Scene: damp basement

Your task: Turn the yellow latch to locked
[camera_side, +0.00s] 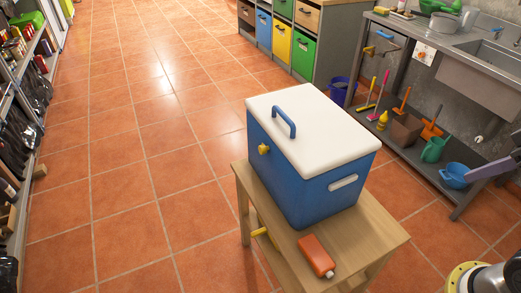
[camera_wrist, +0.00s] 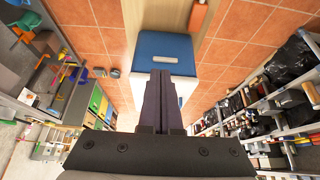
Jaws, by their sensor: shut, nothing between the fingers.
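The yellow latch (camera_side: 263,149) is a small knob on the left-hand side of a blue cooler (camera_side: 318,195). The cooler has a closed white lid (camera_side: 310,118) with a blue handle (camera_side: 284,122) and stands on a wooden table (camera_side: 375,241). My gripper (camera_side: 468,182) enters at the right edge of the side view, well apart from the cooler and latch. In the wrist view my gripper (camera_wrist: 160,76) has its dark fingers together and empty, covering part of the cooler (camera_wrist: 165,47). I cannot clearly make out the latch in the wrist view.
An orange bottle (camera_side: 316,256) lies on the table in front of the cooler; it also shows in the wrist view (camera_wrist: 197,17). A sink bench (camera_side: 445,70) with tools below stands at the right, cabinets (camera_side: 290,40) behind, shelves at the left. The tiled floor between is clear.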

